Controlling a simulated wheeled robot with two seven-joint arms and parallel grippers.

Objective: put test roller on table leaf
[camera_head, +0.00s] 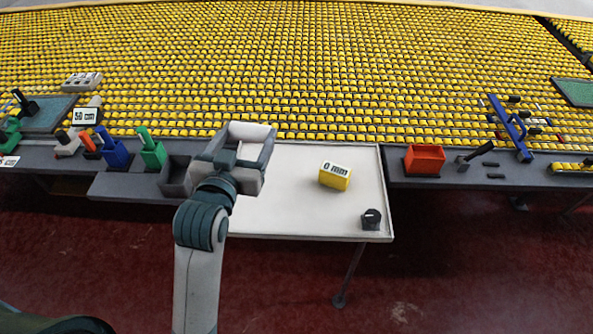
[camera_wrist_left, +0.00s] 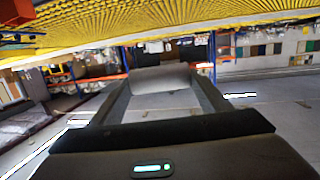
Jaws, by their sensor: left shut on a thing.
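The table leaf (camera_head: 285,215) is the pale, flat panel at the front middle in the head view. My left gripper (camera_head: 246,142) is over its left rear part, with its fingers closed around a pale grey piece. The piece, which I take to be the test roller (camera_wrist_left: 162,78), shows between the fingertips in the left wrist view as a short grey barrel shape. The fingers hide its ends. I cannot tell its exact height above the leaf. My right gripper is in neither view.
A yellow "0 mm" block (camera_head: 335,176) and a dark knob-like piece (camera_head: 371,219) stand on the leaf's right part. An orange bin (camera_head: 424,159) is right of the leaf. Blue (camera_head: 115,154) and green (camera_head: 152,152) holders stand left. The leaf's middle and front are clear.

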